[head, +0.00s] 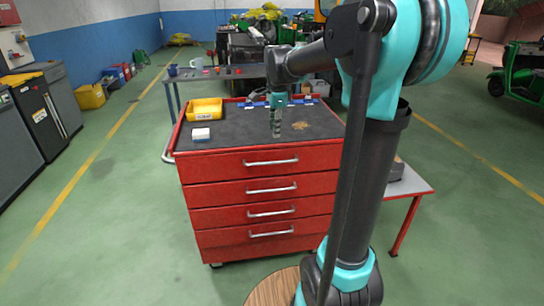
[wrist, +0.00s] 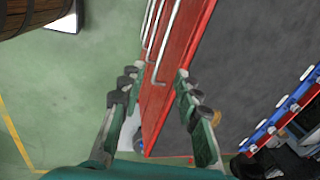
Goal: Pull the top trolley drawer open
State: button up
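The red trolley's top drawer (head: 235,166) is flush with the front, with a silver bar handle (head: 270,162) across its middle. In the wrist view the top drawer's handle (wrist: 169,40) is the bar nearest the dark worktop. My gripper (head: 276,136) points down above the front part of the worktop in the head view. In the wrist view my gripper (wrist: 158,76) has its two fingers apart, with the red trolley front seen between and beyond them. Nothing is held, and the fingers appear clear of the handle.
Several lower drawers (head: 220,218) look closed. A round wooden top (head: 270,288) stands in front. Green floor is free at left.

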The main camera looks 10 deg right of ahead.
aim_at(272, 162)
jog(key=shift+m, duration=0.4)
jog(key=w+f, duration=0.1)
jog(key=f, duration=0.4)
jog(key=w+f, duration=0.2)
jog(key=f, duration=0.4)
jog(key=w+f, duration=0.1)
jog(key=f, duration=0.4)
jog(key=shift+w+a+f, duration=0.1)
jog(key=shift+w+f, duration=0.1)
jog(key=shift+w, duration=0.05)
grip_shut()
